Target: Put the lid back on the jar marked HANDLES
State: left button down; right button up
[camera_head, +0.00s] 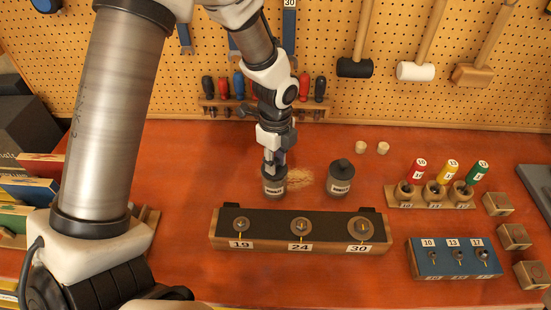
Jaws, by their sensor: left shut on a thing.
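My left gripper (274,163) points down over the left of two dark jars and is shut on what appears to be a jar lid by its knob. The lid is mostly hidden by the fingers. This left jar (274,189) stands upright with a pale label on its front. I cannot tell whether the lid rests on its rim or is just above it. The right jar (341,186) has a dark knobbed lid (341,166) on it and a white label. Both labels are too small to read for sure. My right gripper is not in view.
A block with dials marked 19, 24 and 30 (301,247) stands in front of the jars. Pale crumbs (298,179) lie between the jars. Two small corks (383,148) lie behind. A screwdriver rack (300,112) stands behind the arm. A blue switch box (456,274) is front right.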

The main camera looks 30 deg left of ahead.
pick_arm(q)
jog(key=shift+f+p, duration=0.15)
jog(key=shift+p, duration=0.5)
dwell(0.7)
dwell(0.3)
jog(key=shift+c, duration=1.8)
grip_release()
notch_tip(320, 180, up, 7)
jog(key=p, duration=0.7)
jog(key=shift+p, duration=0.4)
grip_shut()
